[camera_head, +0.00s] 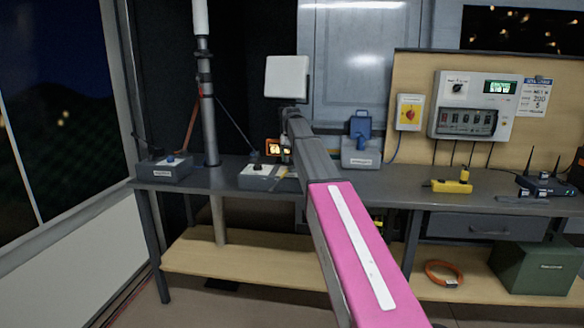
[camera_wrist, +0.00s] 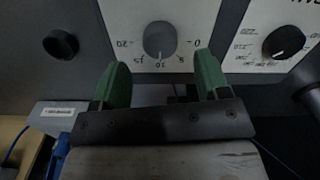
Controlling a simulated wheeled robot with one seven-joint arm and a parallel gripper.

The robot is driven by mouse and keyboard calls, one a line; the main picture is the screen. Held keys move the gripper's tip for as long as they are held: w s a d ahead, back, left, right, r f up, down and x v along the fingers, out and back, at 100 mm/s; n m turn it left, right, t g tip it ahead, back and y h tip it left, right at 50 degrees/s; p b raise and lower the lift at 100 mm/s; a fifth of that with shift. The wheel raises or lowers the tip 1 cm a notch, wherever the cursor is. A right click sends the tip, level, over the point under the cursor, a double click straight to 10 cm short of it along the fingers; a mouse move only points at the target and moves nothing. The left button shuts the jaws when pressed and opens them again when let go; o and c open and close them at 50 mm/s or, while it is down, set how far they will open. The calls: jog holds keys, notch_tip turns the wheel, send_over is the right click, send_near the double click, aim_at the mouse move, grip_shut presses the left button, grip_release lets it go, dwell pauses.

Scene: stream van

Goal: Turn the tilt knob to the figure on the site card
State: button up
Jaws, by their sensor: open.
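In the wrist view a round grey knob (camera_wrist: 159,38) sits on a white dial plate (camera_wrist: 187,10). Its figures run from 0 at the right, through 10 at the bottom, to 20 at the left. Where its pointer stands is not clear. My gripper (camera_wrist: 161,60) has green fingers, spread and empty, one on each side below the knob; I cannot tell whether they touch it. In the head view a site card (camera_head: 536,96) hangs at the right of the wall unit. Its lines seem to include 200 and 5, too small to be sure. My arm hides the gripper there.
A second dial with a black knob (camera_wrist: 284,41) is at the right, and a plain black knob (camera_wrist: 61,45) at the left. The bench (camera_head: 400,188) also carries a control box (camera_head: 164,170), a blue-handled case (camera_head: 361,150) and a yellow tool (camera_head: 451,185).

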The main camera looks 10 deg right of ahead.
aim_at(292, 167)
jog(key=shift+f, duration=2.2)
jog(key=c, duration=0.9)
